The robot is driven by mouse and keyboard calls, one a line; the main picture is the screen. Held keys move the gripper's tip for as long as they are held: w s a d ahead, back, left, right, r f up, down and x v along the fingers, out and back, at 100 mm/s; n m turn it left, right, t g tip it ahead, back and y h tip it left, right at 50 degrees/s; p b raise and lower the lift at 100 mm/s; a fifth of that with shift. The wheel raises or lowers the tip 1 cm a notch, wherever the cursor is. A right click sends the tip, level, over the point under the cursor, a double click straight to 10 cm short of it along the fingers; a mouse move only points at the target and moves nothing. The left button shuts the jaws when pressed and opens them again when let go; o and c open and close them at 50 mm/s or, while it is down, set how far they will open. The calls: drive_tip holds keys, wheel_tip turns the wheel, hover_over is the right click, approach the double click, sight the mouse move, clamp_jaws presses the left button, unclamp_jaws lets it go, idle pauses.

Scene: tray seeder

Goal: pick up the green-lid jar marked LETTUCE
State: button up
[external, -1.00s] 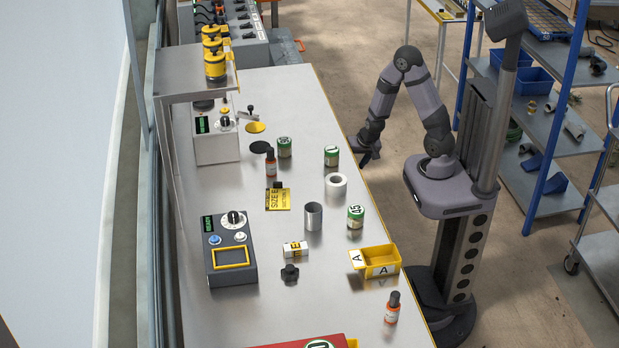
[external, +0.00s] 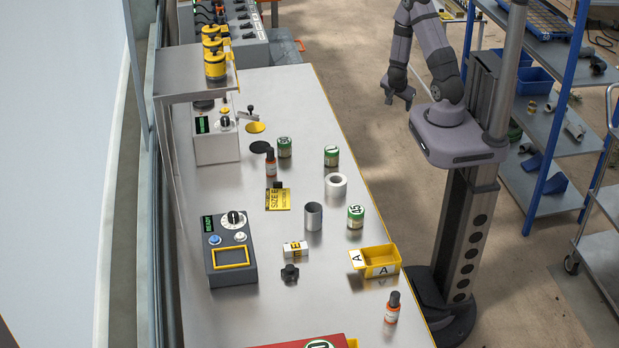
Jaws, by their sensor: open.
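Three green-lid jars stand upright on the steel bench. One green-lid jar (external: 284,147) is near the back, beside a black disc. Another green-lid jar (external: 331,156) is to its right, near the bench's right edge. A third green-lid jar (external: 356,217) is nearer the front, between the grey cup and the right edge. Their labels are too small to read for sure, so I cannot tell which says LETTUCE. My gripper (external: 398,98) is open and empty, raised off the bench's right side, pointing down, apart from all the jars.
A white tape roll (external: 336,185), a grey cup (external: 313,216) and a yellow bin (external: 381,260) stand around the jars. Orange bottles (external: 271,163) (external: 392,309) stand at back and front. A dark control box (external: 231,252) is at left. The back right of the bench is clear.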

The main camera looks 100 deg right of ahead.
sight(287, 140)
drive_tip(key=w+d+r+n+t+h+p, duration=0.15)
drive_tip(key=w+r, duration=0.25)
drive_tip(key=w, duration=0.4)
drive_tip(key=w+r+n+t+h, duration=0.2)
drive_tip(key=w+r+n+t, duration=0.15)
drive_tip(key=w, duration=0.35)
drive_tip(key=w+a+r+n+t+p, duration=0.1)
drive_tip(key=w+a+r+n+t, duration=0.25)
drive_tip(key=w, duration=0.55)
drive_tip(key=w+a+r+n+t+p, duration=0.1)
drive_tip(key=w+a+r+n+t, duration=0.3)
drive_tip(key=w, duration=0.6)
drive_tip(key=w+a+f+n+t+y+b, duration=0.1)
drive_tip(key=w+a+f+n+y+b, duration=0.1)
drive_tip(key=w+a+f+n+b, duration=0.1)
drive_tip(key=w+a+f+n+t+y+b, duration=0.1)
drive_tip(key=w+a+f+n+y+b, duration=0.2)
drive_tip(key=a+b, duration=0.4)
drive_tip(key=w+a+f+n+t+y+b, duration=0.2)
drive_tip(key=w+a+f+n+b, duration=0.2)
drive_tip(key=a, duration=0.4)
drive_tip(key=shift+w+n+b, duration=0.2)
drive_tip(key=shift+n+b, duration=0.7)
drive_tip(key=shift+n, duration=0.25)
drive_tip(key=shift+f+n+y, duration=0.15)
drive_tip(key=shift+n+y, duration=0.1)
drive_tip(key=shift+n, duration=0.15)
drive_tip(key=shift+p+x, duration=0.45)
drive_tip(key=shift+x, duration=3.2)
